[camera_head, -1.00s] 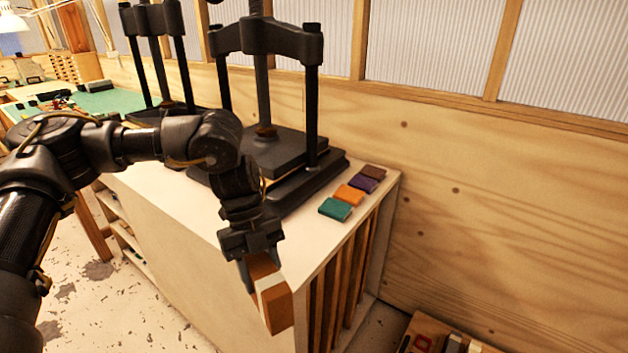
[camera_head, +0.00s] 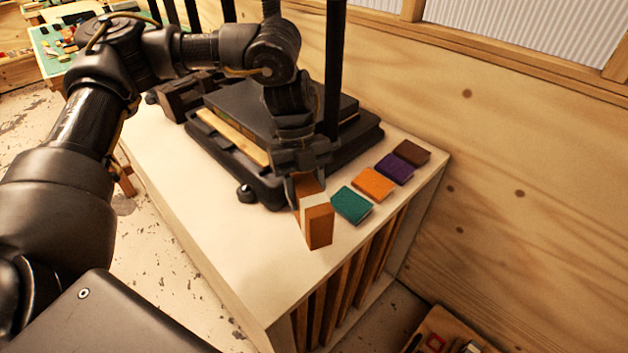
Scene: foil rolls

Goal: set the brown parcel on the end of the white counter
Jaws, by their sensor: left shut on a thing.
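The brown parcel (camera_head: 319,227) is a small block with a white band around it. My left gripper (camera_head: 306,184) is shut on its upper end and points down over the white counter (camera_head: 235,275), near the counter's near right end. The parcel hangs from the fingers just left of a teal book. I cannot tell whether its lower end touches the counter top. My right gripper is not in view.
A row of small books, teal (camera_head: 351,205), orange (camera_head: 373,184), purple (camera_head: 395,168) and dark brown (camera_head: 412,152), lies along the counter's right end. A black press (camera_head: 352,136) stands behind the gripper. The counter top in front is bare. A crate (camera_head: 445,325) is on the floor at lower right.

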